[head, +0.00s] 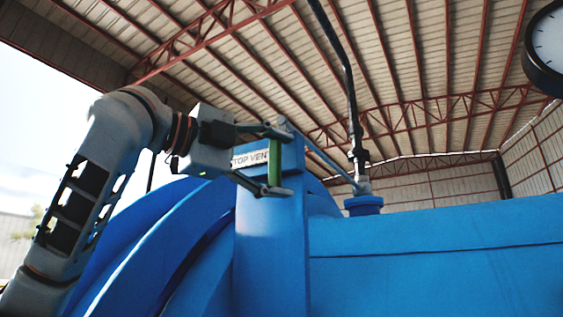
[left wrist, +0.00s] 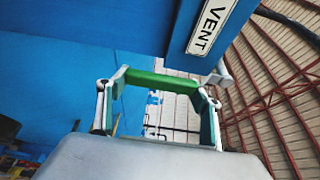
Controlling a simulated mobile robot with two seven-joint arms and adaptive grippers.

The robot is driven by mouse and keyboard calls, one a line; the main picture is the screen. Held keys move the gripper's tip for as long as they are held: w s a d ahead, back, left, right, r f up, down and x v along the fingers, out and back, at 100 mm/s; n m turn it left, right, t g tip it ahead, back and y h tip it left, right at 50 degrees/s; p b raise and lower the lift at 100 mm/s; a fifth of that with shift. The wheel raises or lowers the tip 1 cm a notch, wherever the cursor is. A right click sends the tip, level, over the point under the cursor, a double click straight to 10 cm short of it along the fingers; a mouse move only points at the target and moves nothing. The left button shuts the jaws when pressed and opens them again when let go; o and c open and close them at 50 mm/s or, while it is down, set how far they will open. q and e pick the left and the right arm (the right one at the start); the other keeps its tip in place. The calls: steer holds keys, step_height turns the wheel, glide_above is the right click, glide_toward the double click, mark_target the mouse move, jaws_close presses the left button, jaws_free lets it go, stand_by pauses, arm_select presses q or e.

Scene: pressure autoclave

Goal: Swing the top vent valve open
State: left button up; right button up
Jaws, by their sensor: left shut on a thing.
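The top vent valve shows as a green handle bar (head: 274,164) beside a blue post (head: 270,240) with a white "TOP VENT" label (head: 250,158). My left gripper (head: 275,160) comes in from the left and is shut on the green handle. In the head view one finger is at the bar's upper end and the other at its lower end. In the left wrist view the green bar (left wrist: 162,81) spans between the two fingers, below the "VENT" label (left wrist: 209,26). The valve's inner parts are hidden. My right gripper is in neither view.
The large blue autoclave body (head: 440,255) fills the lower right. A dark vertical pipe (head: 352,90) rises from a blue flange (head: 363,205) right of the valve. A round gauge (head: 546,48) is at the upper right. Open air lies above the post.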

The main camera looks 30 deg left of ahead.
arm_select(q)
steer(key=o, duration=1.4)
steer(key=shift+a, duration=0.1)
steer(key=shift+c, duration=0.2)
steer(key=shift+s, duration=0.15)
steer(key=v, duration=1.2)
